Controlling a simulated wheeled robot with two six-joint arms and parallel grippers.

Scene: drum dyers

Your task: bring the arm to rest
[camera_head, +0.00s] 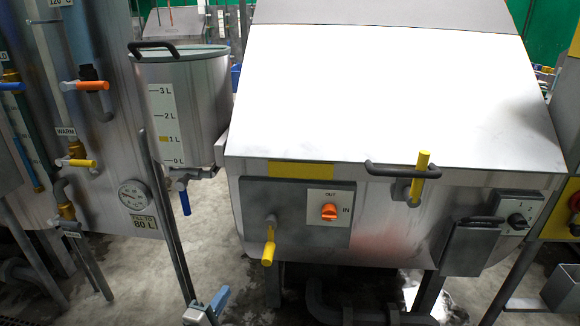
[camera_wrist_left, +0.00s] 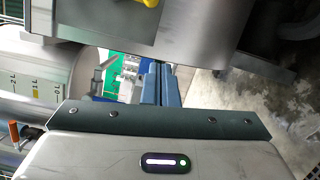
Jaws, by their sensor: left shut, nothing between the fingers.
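My left gripper (camera_head: 217,300) shows low at the bottom edge of the head view, left of centre, in front of the drum machine and below its front panel. In the left wrist view its two blue fingers (camera_wrist_left: 160,84) lie close together, shut with nothing between them. The fingers are apart from the machine's steel body. Most of my left arm is out of the picture. My right gripper is in neither view.
The steel drum machine (camera_head: 295,140) has yellow levers (camera_head: 268,247) and a red switch (camera_head: 329,212) on its front. A measuring tank (camera_head: 205,100) with a blue-handled valve (camera_head: 185,200) stands left. The wet floor (camera_head: 110,270) between them is partly open.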

